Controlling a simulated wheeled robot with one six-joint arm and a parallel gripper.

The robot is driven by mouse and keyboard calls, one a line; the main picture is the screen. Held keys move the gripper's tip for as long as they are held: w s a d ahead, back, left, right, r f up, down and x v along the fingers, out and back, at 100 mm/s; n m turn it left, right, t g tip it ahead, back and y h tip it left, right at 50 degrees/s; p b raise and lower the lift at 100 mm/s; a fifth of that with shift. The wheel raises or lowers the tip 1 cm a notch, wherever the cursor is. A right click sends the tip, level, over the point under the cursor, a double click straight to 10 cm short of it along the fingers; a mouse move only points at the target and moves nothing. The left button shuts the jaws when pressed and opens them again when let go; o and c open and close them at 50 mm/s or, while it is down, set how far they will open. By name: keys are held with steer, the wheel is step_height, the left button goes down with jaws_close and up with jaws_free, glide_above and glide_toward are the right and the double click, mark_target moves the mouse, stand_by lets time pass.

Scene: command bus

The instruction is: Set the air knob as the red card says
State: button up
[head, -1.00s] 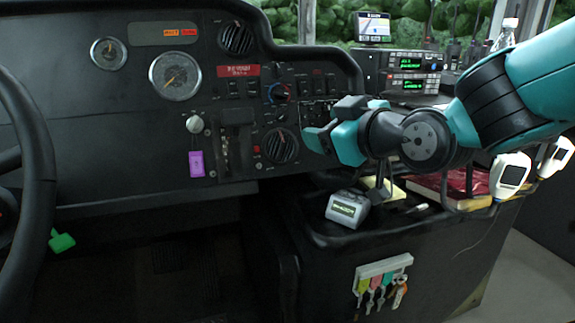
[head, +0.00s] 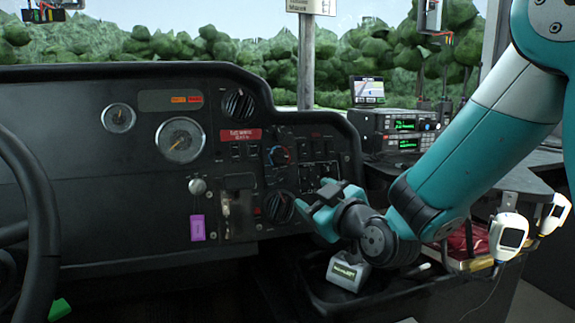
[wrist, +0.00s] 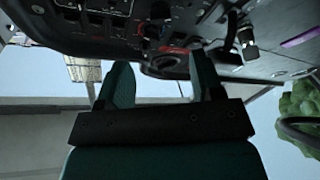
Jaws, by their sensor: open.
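A red card (head: 241,135) with pale lettering is on the dash panel; its words are too small to read. Below and right of it is a round dial (head: 279,156) with a blue and red ring, which looks like the air knob; its exact setting cannot be made out. My gripper (head: 308,203) is open, in front of the panel's lower right, beside a round black vent (head: 279,206) and below the dial. In the wrist view my gripper's two teal fingers (wrist: 163,82) stand apart with nothing between them, and the panel's underside is above.
A silver lever knob (head: 197,187) and purple tag (head: 197,227) are to the left. A steering wheel (head: 38,190) is at far left. A grey box (head: 347,272) sits on the console under my wrist. Radios (head: 403,130) stand at right.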

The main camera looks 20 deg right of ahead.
mark_target(285, 179)
steer(key=w, duration=0.3)
steer(key=w+a, duration=0.1)
steer(key=w, duration=0.3)
steer(key=w+a, duration=0.1)
steer(key=w, duration=0.3)
steer(key=shift+w+a+b, duration=0.2)
steer(key=shift+w+b, duration=0.05)
steer(key=shift+b, duration=0.1)
steer(key=c, duration=0.9)
steer(key=shift+c, duration=0.2)
